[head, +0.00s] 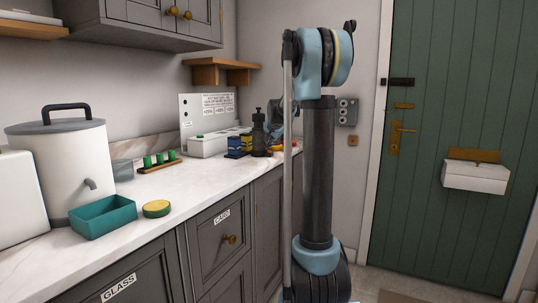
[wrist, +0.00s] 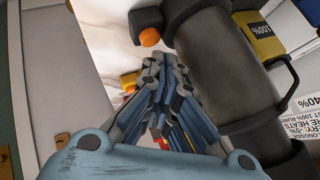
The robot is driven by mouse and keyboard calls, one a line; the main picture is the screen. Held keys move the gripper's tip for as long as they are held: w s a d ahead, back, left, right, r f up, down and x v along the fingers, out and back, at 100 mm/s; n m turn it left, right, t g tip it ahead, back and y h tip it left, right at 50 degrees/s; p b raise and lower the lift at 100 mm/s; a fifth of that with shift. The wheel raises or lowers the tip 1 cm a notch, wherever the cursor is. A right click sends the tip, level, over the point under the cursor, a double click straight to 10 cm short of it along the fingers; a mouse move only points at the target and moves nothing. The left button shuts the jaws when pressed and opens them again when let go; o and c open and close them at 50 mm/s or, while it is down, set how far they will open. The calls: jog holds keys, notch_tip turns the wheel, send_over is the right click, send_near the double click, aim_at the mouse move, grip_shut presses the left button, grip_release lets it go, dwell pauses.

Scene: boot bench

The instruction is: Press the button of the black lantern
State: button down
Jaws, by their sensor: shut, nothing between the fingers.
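The black lantern (head: 258,135) stands upright at the far end of the counter in the head view. In the wrist view its dark body (wrist: 222,65) fills the upper right, with an orange round button (wrist: 150,37) at its end. My gripper (wrist: 165,66) is shut and empty, beside the lantern. Its fingertips are just below the button in that picture; there appears to be a gap between them. In the head view my arm hides most of the gripper.
Blue and yellow boxes (head: 240,144) stand left of the lantern. Small orange things (head: 280,148) lie to its right, partly hidden by my arm. Nearer are a teal tray (head: 103,217), a round yellow-topped item (head: 156,209) and a white urn (head: 62,160).

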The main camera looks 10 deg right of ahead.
jog(key=shift+f, duration=0.15)
jog(key=shift+f, duration=0.25)
jog(key=shift+f, duration=0.4)
dwell(0.9)
jog(key=shift+r, duration=0.85)
jog(key=shift+r, duration=0.1)
jog(key=shift+r, duration=2.4)
